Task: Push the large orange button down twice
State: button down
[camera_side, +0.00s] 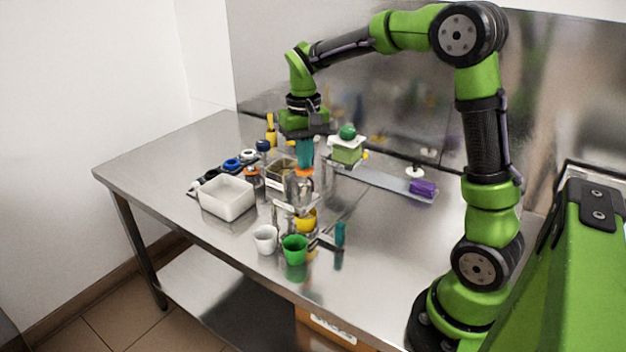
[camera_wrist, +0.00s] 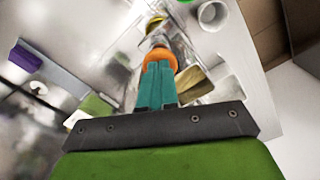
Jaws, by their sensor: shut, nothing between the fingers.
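The large orange button (camera_side: 305,172) sits on top of a clear, glassy device (camera_side: 299,188) in the middle of the table. My gripper (camera_side: 304,166) points straight down over the button, with its teal fingers closed together and nothing between them. In the wrist view the orange button (camera_wrist: 160,54) shows just past the closed fingertips (camera_wrist: 158,68), which cover part of it. The fingertips are at or very close to the button's top; I cannot tell whether they touch it.
A white bin (camera_side: 228,198) stands left of the device. A white cup (camera_side: 265,239), a green cup (camera_side: 294,250) and a yellow cup (camera_side: 306,220) are in front. A green block (camera_side: 347,151) and a purple block (camera_side: 423,188) are to the right. The table's right front is mostly clear.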

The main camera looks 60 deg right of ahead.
jog(key=shift+f, duration=0.55)
dwell(0.4)
jog(key=shift+r, duration=1.95)
jog(key=shift+r, duration=2.55)
